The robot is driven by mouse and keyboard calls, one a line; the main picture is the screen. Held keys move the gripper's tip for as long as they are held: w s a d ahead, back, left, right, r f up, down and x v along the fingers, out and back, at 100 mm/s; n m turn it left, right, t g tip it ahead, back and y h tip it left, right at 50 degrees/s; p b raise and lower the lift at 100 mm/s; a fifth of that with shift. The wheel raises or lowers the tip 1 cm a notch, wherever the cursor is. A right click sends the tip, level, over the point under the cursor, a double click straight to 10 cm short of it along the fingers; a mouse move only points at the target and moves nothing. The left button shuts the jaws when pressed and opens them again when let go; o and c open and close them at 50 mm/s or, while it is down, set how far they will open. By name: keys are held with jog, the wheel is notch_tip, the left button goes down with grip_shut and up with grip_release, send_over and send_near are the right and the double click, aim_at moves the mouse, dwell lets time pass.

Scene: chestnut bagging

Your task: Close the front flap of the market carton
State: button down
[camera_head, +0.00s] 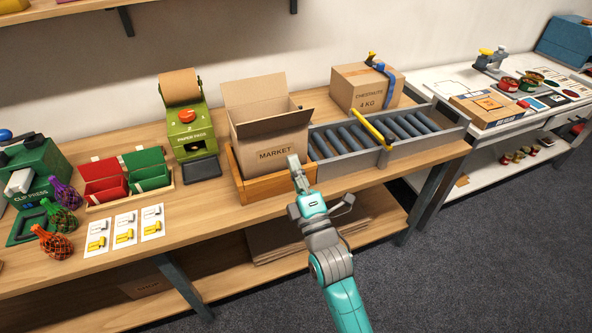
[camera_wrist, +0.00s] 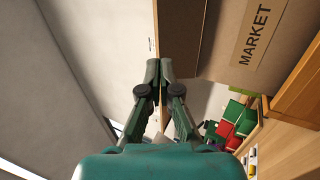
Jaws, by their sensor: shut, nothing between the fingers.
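The brown market carton (camera_head: 250,146) sits in a wooden tray on the bench, with its label facing forward. A tall flap stands up at its back, and the dark inside shows from above. The front flap (camera_head: 275,128) appears raised along the front edge, above the label; its exact angle is hard to tell. My gripper (camera_head: 293,160) is shut and empty, in front of the carton's right front part. In the wrist view my fingertips (camera_wrist: 160,68) are together beside the edge of a brown panel, with the carton's labelled face (camera_wrist: 235,45) at right. Contact cannot be told.
A grey roller conveyor (camera_head: 350,140) lies right of the carton, with a yellow-handled bar across it. A closed chestnut carton (camera_head: 355,92) stands behind it. A green paper dispenser (camera_head: 187,130) and red and green bins (camera_head: 105,185) stand left.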

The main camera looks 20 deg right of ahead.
aim_at(277, 117)
jog(key=shift+x, duration=5.1)
